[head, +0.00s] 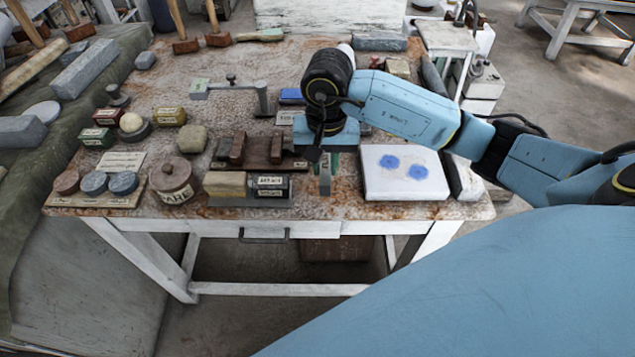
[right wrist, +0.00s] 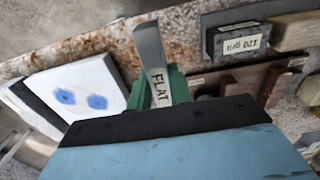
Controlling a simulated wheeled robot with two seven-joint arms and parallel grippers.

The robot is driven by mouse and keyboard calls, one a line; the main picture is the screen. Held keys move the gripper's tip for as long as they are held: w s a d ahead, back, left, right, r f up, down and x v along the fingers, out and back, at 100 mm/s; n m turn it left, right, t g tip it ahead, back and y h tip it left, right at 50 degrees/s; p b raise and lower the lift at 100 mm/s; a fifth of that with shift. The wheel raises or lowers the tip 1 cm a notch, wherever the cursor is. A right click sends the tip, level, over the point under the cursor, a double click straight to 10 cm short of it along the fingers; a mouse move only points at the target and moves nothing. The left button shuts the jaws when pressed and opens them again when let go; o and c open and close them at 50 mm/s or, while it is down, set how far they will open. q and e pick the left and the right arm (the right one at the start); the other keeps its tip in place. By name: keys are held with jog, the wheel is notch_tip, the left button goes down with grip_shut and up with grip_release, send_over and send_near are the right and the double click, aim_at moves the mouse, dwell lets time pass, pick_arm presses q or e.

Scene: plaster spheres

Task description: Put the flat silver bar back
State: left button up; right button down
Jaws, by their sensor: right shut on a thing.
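The flat silver bar (head: 325,181) is held in my right gripper (head: 325,160) over the front part of the table, between the brown wooden rack and the white block. In the right wrist view the bar (right wrist: 149,45) sticks out beyond the green fingers of my right gripper (right wrist: 161,88), and a label on it reads FLAT. The gripper is shut on it. I cannot tell whether the bar's lower end touches the table. My left gripper is not in view.
A brown wooden rack (head: 285,165) lies left of the bar. Sanding blocks, one labelled 120 grit (right wrist: 238,43), sit in front of it. A white block with two blue marks (head: 377,187) lies right. A round lidded pot (head: 172,177) stands further left.

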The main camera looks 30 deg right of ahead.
aim_at(324, 162)
jog(key=shift+f, duration=3.2)
jog(key=shift+f, duration=0.1)
jog(key=shift+f+b, duration=0.1)
jog(key=shift+b, duration=0.3)
jog(key=c, duration=1.3)
grip_release()
notch_tip(324, 162, up, 12)
jog(key=shift+r+p, duration=0.25)
jog(key=shift+p, duration=0.2)
